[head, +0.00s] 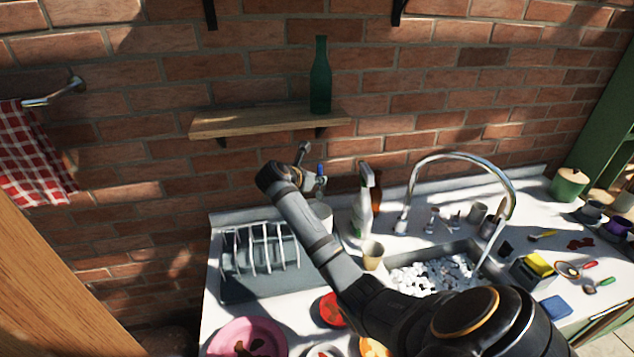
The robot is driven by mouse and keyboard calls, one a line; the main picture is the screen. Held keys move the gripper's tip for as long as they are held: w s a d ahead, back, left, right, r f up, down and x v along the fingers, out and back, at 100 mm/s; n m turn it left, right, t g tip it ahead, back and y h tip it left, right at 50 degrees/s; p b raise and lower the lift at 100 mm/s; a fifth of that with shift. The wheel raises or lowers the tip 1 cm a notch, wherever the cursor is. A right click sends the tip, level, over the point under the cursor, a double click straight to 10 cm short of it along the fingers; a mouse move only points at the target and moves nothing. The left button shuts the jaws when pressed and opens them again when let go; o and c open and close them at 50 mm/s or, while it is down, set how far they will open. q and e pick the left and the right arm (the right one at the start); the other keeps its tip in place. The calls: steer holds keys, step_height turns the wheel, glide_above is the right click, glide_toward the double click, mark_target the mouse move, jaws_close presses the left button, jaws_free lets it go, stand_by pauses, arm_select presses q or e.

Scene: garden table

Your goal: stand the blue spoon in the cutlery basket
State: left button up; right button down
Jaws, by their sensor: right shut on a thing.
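My right gripper (317,181) is at the end of the arm that crosses the middle of the head view, above the back of the counter. It is shut on the blue spoon (320,169), of which only a small blue part shows at the fingers. A pale round container (325,212), which looks like the cutlery basket, stands just below the gripper, partly hidden by my arm. I cannot tell whether the spoon's lower end is inside it. My left gripper is not in view.
A grey dish rack (236,284) stands left of my arm. A spray bottle (362,208), a brown bottle (377,193) and a beige cup (373,256) are close on the right. The faucet (462,158) arches over the foamy sink. A shelf (255,121) with a green bottle (320,80) is above.

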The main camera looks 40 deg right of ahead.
step_height(320, 180, down, 10)
steer(key=b, duration=0.3)
stand_by(0.7)
steer(key=shift+r, duration=0.15)
steer(key=c, duration=1.3)
jaws_free()
